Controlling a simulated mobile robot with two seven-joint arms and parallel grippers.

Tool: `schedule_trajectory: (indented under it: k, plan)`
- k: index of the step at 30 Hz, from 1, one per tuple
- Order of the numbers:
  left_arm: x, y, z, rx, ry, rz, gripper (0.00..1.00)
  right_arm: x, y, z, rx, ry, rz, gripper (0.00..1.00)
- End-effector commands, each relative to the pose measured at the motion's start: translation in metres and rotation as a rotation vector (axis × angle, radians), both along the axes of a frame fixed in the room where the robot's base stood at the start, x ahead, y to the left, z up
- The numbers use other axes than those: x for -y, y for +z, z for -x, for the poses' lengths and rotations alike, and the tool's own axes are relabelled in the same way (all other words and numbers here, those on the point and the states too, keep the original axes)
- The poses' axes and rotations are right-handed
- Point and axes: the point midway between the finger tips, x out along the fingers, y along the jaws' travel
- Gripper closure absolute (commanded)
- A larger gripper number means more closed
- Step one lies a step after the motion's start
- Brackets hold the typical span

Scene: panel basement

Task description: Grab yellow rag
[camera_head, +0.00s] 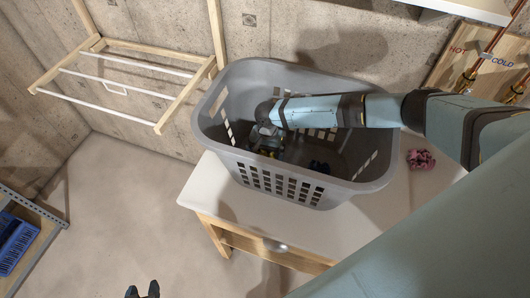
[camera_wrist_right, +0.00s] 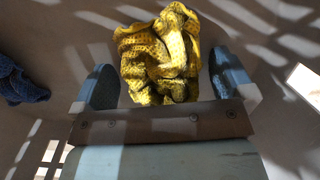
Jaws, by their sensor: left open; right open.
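The yellow rag (camera_wrist_right: 160,55) is a crumpled, waffle-textured cloth in the right wrist view. It lies inside the grey laundry basket (camera_head: 280,185). My right arm reaches down into the basket from the right. My right gripper (camera_wrist_right: 163,82) is open, with one finger on each side of the rag and small gaps visible beside it. In the head view the right gripper (camera_head: 266,143) covers most of the rag's place. My left gripper (camera_head: 142,290) shows only its two dark fingertips at the bottom edge, apart, with nothing between them.
A dark blue rag (camera_wrist_right: 22,82) also lies in the basket. The basket stands on a white-topped table (camera_head: 205,185). A pink rag (camera_head: 421,159) lies on the table right of the basket. A wooden drying rack (camera_head: 125,68) hangs on the wall.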

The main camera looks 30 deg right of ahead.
Motion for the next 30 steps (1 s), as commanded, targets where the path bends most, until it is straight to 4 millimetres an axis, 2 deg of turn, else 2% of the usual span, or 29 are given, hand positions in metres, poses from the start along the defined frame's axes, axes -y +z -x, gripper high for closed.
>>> schedule_trajectory:
  k: [4,9,10,19,23,26,30]
  plan:
    - [-0.001,-0.001,-0.001,-0.001,0.001,-0.002,0.52,0.000,0.000,0.000,0.000,0.000,0.000,0.02]
    - [-0.002,-0.001,-0.002,0.002,-0.001,-0.004,0.52,0.000,0.000,0.000,0.000,-0.001,0.000,0.41]
    - [-0.002,0.000,-0.002,0.003,-0.001,-0.005,0.52,0.000,0.000,0.000,0.000,-0.001,0.000,0.45]
    - [-0.002,0.003,-0.002,0.007,-0.001,-0.005,0.52,0.000,0.001,0.000,0.000,-0.001,0.000,0.46]
    - [-0.002,0.002,-0.001,0.007,-0.003,-0.006,0.52,0.000,0.008,-0.001,0.001,-0.001,-0.001,0.46]
    - [-0.002,0.000,0.000,0.007,-0.007,-0.009,0.52,0.001,0.019,-0.001,0.001,-0.002,-0.001,0.46]
    - [-0.001,-0.002,0.001,0.011,-0.017,-0.014,0.52,0.001,0.048,-0.001,0.003,0.000,-0.001,0.46]
